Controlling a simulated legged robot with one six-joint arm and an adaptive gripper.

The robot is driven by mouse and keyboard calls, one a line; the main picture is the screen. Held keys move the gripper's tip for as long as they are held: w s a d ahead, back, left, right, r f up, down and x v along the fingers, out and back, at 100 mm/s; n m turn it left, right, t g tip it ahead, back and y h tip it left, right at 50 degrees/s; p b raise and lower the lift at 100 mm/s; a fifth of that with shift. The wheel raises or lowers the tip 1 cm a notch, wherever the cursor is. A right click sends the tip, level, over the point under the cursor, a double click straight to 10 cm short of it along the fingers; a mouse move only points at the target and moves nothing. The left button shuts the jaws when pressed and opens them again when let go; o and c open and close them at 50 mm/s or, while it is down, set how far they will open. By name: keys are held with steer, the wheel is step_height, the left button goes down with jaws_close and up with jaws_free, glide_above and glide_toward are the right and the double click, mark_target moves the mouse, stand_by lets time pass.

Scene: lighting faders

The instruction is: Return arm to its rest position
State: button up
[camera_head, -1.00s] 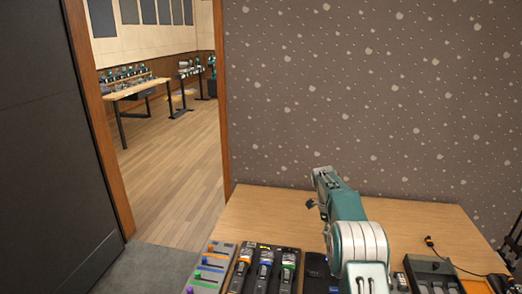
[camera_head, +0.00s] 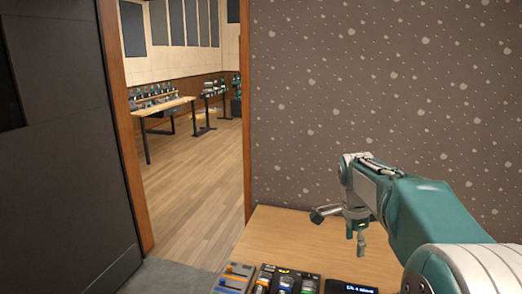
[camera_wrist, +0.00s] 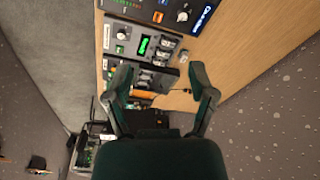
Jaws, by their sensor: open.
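My gripper (camera_head: 340,226) is at the end of my teal and white arm, which reaches in from the lower right of the head view. It hangs above the wooden table (camera_head: 272,238), apart from it. In the wrist view my gripper (camera_wrist: 160,85) shows its two dark fingers spread wide, with nothing held between them. Beyond the fingers lie the table top (camera_wrist: 245,45) and a row of devices. My arm hides the right part of the table in the head view.
A fader panel (camera_head: 235,278), a dark unit with colored knobs (camera_head: 284,284) and a small display box (camera_head: 350,287) sit along the table's front edge. A patterned wall (camera_head: 380,80) stands behind the table. A doorway at left opens on a wooden floor (camera_head: 190,185) and farther tables.

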steer(key=s+a+r+n+t, duration=0.1)
steer(key=s+a+r+n, duration=0.1)
steer(key=s+n, duration=0.35)
steer(key=s+a+r+n+t, duration=0.2)
steer(key=s+n, duration=0.1)
steer(key=s, duration=0.5)
steer(key=s+a+f+n+t, duration=0.1)
steer(key=s+f+n, duration=0.1)
steer(key=s+n, duration=0.2)
steer(key=s+a+f+n+t+y, duration=0.1)
steer(key=s+n, duration=0.3)
steer(key=s, duration=0.5)
steer(key=shift+a+f+y, duration=0.3)
steer(key=shift+a+f, duration=0.15)
steer(key=shift+f, duration=0.35)
steer(key=shift+w, duration=0.1)
steer(key=shift+c, duration=0.9)
